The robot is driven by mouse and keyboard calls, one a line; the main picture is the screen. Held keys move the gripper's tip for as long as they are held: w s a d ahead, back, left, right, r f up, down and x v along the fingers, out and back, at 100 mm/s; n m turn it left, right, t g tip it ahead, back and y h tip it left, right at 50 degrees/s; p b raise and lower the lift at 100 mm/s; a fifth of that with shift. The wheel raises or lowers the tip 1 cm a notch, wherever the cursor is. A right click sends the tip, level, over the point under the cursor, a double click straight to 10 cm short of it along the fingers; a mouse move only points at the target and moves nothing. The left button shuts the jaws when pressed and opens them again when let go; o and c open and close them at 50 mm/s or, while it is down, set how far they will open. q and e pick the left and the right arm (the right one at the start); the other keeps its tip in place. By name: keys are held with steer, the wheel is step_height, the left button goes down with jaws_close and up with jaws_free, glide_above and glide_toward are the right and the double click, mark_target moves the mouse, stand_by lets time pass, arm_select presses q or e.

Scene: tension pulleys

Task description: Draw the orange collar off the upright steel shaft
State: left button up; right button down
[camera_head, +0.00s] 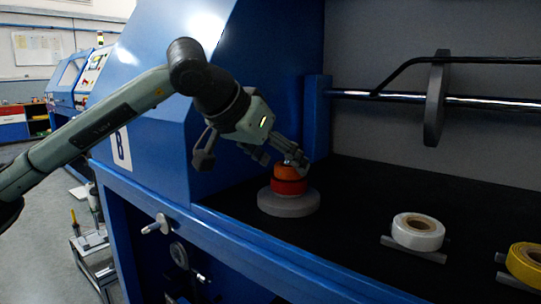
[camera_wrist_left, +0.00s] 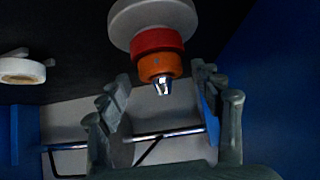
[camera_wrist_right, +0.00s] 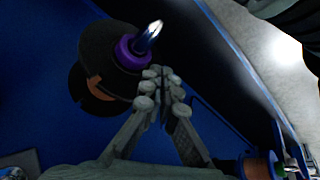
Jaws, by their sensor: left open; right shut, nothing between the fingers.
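The orange collar (camera_head: 290,173) sits around the upright steel shaft, directly on top of a red collar (camera_head: 289,187), above a grey round base (camera_head: 288,205). In the left wrist view the orange collar (camera_wrist_left: 160,66) shows with the bright shaft tip (camera_wrist_left: 162,85) sticking out past it. My left gripper (camera_head: 283,157) is open above the collar. In its wrist view the fingers (camera_wrist_left: 160,88) stand either side of the shaft tip, apart from the collar. My right gripper (camera_wrist_right: 165,88) is shut and empty, outside the head view.
A white roll (camera_head: 418,230) and a yellow roll (camera_head: 526,262) lie to the right on the black deck. A horizontal bar (camera_head: 490,102) carries a grey disc (camera_head: 436,100) behind. A purple collar (camera_wrist_right: 132,53) on another shaft is near my right gripper. The blue machine wall rises at left.

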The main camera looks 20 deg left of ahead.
mark_target(285, 166)
arm_select(q)
steer(key=b+x, duration=0.1)
steer(key=x, duration=0.3)
steer(key=shift+s, duration=0.1)
steer(key=shift+w+d+f, duration=0.1)
steer(key=shift+w, duration=0.1)
arm_select(e)
steer(key=w+a+r+n+t+y, duration=0.1)
steer(key=w+a+r+t+y, duration=0.1)
steer(key=w+a, duration=0.4)
steer(key=shift+w+r+t, duration=0.55)
steer(key=shift+w+t, duration=0.15)
steer(key=shift+t, duration=0.5)
arm_select(q)
steer(key=shift+c, duration=0.6)
steer(key=c, duration=0.5)
steer(key=o, duration=0.6)
steer(key=p+v, duration=0.1)
steer(key=v, duration=0.5)
steer(key=shift+s+r, duration=0.15)
steer(key=shift+r, duration=0.1)
steer(key=shift+s+a+r, duration=0.3)
steer(key=shift+s+r, duration=0.1)
steer(key=shift+s, duration=0.15)
arm_select(e)
steer(key=shift+r, duration=0.95)
steer(key=c, duration=2.2)
jaws_free()
